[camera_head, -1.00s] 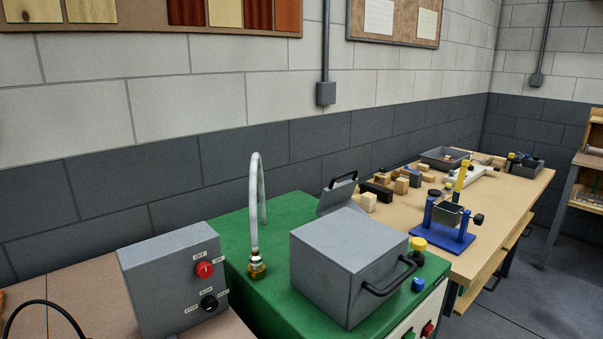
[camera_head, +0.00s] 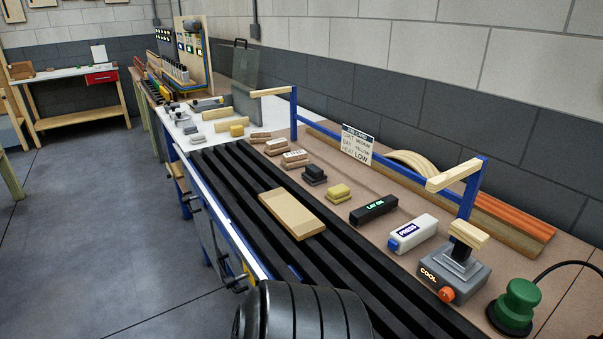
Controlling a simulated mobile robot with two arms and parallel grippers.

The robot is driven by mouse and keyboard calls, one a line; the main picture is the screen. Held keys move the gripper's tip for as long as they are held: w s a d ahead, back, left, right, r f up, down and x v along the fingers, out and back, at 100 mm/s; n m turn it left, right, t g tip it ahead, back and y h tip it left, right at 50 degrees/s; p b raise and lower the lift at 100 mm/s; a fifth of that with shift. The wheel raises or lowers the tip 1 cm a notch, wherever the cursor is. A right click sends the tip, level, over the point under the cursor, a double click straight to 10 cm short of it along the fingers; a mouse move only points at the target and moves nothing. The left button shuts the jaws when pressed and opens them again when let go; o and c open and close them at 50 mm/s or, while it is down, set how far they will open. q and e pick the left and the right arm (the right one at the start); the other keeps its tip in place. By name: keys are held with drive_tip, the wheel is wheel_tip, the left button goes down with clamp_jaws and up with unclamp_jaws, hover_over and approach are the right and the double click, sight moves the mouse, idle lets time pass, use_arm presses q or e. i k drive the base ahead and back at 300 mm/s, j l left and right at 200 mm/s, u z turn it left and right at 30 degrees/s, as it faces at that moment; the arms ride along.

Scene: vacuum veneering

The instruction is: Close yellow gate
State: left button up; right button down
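I cannot pick out for certain which thing is the yellow gate. Small yellow parts (camera_head: 245,268) show on the bench's front side, just left of a dark ribbed shape at the bottom edge; they are partly hidden and their position cannot be told. A yellow block (camera_head: 339,191) sits on the brown bench top, and another yellow block (camera_head: 237,130) sits farther back on the white surface. Neither of my grippers is in view.
Black slats (camera_head: 262,222) run along the bench, with a wooden board (camera_head: 291,214) on them. A blue frame (camera_head: 294,112) spans behind. A grey device (camera_head: 453,275) marked COOL, a green knob (camera_head: 520,299) and a job card (camera_head: 357,145) stand on the right. The floor (camera_head: 80,210) at left is open.

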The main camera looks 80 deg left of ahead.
sight(229, 281)
drive_tip(key=u, duration=0.5)
drive_tip(key=j+u, duration=0.15)
drive_tip(key=u, duration=0.3)
drive_tip(key=j+u, duration=0.1)
drive_tip(key=u, duration=0.4)
drive_tip(key=k+j+u, duration=0.1)
drive_tip(key=u, duration=0.9)
drive_tip(key=j+u, duration=0.1)
drive_tip(key=u, duration=0.35)
drive_tip(key=i+j+z, duration=0.2)
drive_tip(key=j, duration=0.25)
drive_tip(key=k+l, duration=0.05)
drive_tip(key=k, duration=0.05)
